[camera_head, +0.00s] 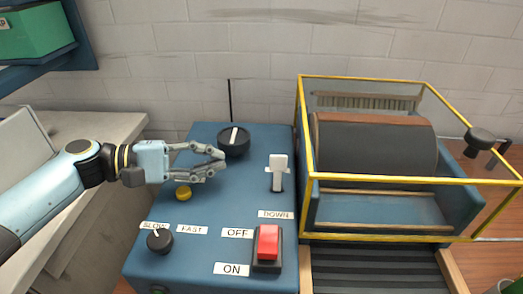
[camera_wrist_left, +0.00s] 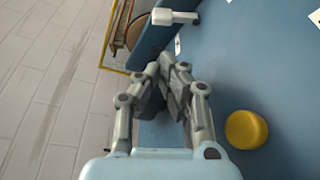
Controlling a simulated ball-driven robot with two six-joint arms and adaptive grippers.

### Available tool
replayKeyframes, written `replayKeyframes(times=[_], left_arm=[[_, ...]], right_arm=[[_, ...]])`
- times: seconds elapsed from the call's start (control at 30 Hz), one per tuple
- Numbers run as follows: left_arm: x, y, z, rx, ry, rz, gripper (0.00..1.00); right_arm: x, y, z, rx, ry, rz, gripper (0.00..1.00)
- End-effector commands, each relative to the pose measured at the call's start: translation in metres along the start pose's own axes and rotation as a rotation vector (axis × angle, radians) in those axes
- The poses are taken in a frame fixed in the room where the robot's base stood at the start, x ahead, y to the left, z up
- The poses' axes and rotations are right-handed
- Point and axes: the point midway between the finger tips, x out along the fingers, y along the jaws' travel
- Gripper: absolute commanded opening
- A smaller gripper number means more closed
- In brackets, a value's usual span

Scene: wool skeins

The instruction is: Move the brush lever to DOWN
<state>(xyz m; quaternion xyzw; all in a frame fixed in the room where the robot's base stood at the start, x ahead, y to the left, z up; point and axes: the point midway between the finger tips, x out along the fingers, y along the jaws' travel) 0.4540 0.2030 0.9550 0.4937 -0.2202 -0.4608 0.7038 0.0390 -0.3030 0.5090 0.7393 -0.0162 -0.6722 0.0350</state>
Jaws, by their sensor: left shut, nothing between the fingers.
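The brush lever (camera_head: 278,164) is a white handle on the blue control panel (camera_head: 215,210). It stands up above its slot, with the DOWN label (camera_head: 275,214) below the slot. The lever also shows in the left wrist view (camera_wrist_left: 176,17), near the top edge. My left gripper (camera_head: 222,160) is over the panel, to the left of the lever and apart from it, beside the black round knob. Its fingers come together at the tips with nothing held; they also show in the left wrist view (camera_wrist_left: 165,80). My right gripper is in neither view.
A black knob (camera_head: 234,143), a yellow button (camera_head: 183,194), a speed knob (camera_head: 160,240) and a red switch (camera_head: 268,242) sit on the panel. A yellow-framed drum machine (camera_head: 375,145) stands to the right. The panel between gripper and lever looks clear.

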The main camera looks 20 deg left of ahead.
Motion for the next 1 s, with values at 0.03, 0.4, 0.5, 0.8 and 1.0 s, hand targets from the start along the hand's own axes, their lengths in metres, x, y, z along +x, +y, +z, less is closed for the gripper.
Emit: replayKeyframes(times=[0.03, 0.4, 0.5, 0.8, 1.0], left_arm=[[0.0, 0.0, 0.0, 0.001, 0.0, 0.0, 0.0], [0.002, 0.0, 0.0, 0.001, 0.0, 0.001, 0.0], [0.01, 0.002, 0.0, 0.001, -0.001, 0.004, 0.0], [0.062, 0.002, 0.001, -0.002, -0.002, 0.004, 0.0], [0.09, 0.002, 0.0, 0.0, 0.0, 0.002, 0.0]], right_arm=[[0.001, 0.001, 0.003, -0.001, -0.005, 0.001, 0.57], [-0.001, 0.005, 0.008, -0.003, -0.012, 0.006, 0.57], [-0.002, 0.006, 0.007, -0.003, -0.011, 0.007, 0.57], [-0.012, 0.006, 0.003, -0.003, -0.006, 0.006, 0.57], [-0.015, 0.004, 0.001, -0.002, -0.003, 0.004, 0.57]])
